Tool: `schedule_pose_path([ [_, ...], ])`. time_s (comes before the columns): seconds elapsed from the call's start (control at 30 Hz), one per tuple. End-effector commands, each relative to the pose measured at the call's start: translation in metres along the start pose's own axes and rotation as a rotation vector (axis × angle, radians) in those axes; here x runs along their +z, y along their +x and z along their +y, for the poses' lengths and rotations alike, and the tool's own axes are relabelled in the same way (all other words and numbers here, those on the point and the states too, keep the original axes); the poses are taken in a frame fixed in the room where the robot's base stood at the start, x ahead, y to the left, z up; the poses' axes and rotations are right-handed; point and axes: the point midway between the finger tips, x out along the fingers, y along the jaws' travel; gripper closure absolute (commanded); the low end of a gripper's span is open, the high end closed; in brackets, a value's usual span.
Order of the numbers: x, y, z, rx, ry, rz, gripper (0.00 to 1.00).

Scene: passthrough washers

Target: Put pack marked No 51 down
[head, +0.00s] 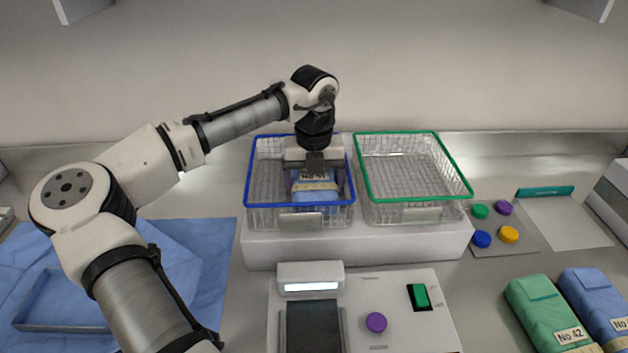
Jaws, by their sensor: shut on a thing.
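My gripper (315,168) points down into the blue-rimmed wire basket (256,180), shut on a blue pack (316,197) with a pale band. The pack is inside the basket's outline, toward its right side. I cannot tell whether it touches the basket floor. Its label is small and partly covered by my gripper; it looks like "No 4" and another digit, but I cannot read it surely. Another blue pack (594,300) lies at the right edge, its label cut off after "No". No label in view reads clearly as No 51.
An empty green-rimmed basket (467,187) stands to the right on the same white stand (360,243). A green pack marked No 42 (540,312) lies front right. A panel (400,290), coloured discs (482,239) and a clipboard (565,222) are nearby. Blue cloth (205,240) with a tray lies left.

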Motion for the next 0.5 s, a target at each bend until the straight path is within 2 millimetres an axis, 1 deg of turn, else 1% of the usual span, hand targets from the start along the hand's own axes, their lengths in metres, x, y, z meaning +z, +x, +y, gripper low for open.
schedule_pose_path([
  [0.2, 0.0001, 0.0016, -0.0004, -0.001, 0.001, 0.000, 0.55],
  [0.23, -0.0001, 0.0018, -0.0001, 0.000, 0.001, 0.000, 0.13],
  [0.27, 0.0000, 0.0017, -0.0001, 0.000, 0.001, 0.000, 0.09],
  [0.3, 0.0000, 0.0017, -0.0001, 0.000, 0.001, 0.000, 0.07],
  [0.5, 0.0000, 0.0016, -0.0001, 0.000, 0.001, 0.000, 0.07],
])
